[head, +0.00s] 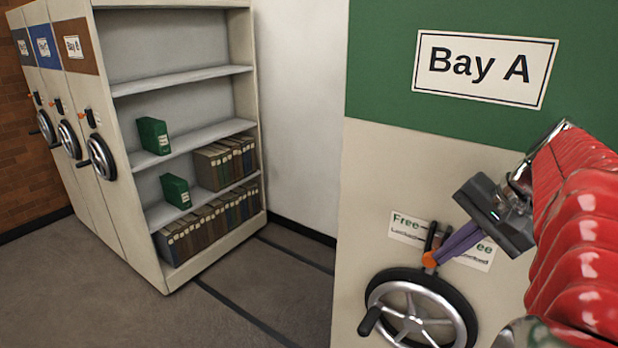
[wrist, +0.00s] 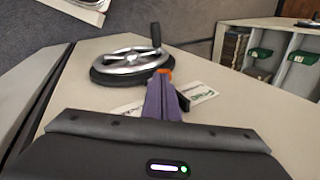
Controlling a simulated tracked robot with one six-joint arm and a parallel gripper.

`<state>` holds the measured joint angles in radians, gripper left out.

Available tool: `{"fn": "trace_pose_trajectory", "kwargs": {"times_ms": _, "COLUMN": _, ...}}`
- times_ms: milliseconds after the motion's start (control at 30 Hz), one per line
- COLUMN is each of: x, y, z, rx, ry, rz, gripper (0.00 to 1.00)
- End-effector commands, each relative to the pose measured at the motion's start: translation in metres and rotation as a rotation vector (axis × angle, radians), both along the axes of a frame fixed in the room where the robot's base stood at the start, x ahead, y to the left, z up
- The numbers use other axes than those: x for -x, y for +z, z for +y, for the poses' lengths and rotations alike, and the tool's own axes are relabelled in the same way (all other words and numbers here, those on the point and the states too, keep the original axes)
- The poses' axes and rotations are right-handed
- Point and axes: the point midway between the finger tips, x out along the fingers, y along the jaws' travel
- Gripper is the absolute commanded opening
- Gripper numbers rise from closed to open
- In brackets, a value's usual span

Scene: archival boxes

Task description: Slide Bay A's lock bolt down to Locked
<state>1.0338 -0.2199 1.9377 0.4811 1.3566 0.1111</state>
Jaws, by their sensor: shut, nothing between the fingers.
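Bay A's end panel (head: 375,215) is cream below a green band, with a white "Bay A" sign (head: 485,68). The lock bolt's orange knob (head: 429,259) sits just above the handwheel (head: 415,318), over a Free/Locked label (head: 407,226). The orange knob also shows in the wrist view (wrist: 165,71). My gripper (head: 438,257), with purple fingers, is shut and empty. Its tips are right at the orange knob; whether they touch it I cannot tell. The fingers cover part of the label and bolt slot.
A shelving unit (head: 185,75) with binders and boxes stands at the left, its side panels bearing several handwheels (head: 102,157). Floor rails (head: 240,312) run between it and Bay A. The wheel's black crank handle (head: 369,321) sticks out below the knob.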

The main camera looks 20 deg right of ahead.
Motion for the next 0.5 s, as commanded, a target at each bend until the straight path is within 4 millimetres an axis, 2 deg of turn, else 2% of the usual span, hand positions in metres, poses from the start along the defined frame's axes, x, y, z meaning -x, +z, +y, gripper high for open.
{"fn": "trace_pose_trajectory", "kwargs": {"times_ms": 200, "x": 0.007, "y": 0.036, "z": -0.004, "rx": 0.014, "ry": 0.004, "rz": -0.016, "gripper": 0.0}}
{"fn": "trace_pose_trajectory", "kwargs": {"times_ms": 500, "x": 0.03, "y": 0.084, "z": -0.013, "rx": 0.015, "ry": 0.002, "rz": -0.018, "gripper": 0.0}}
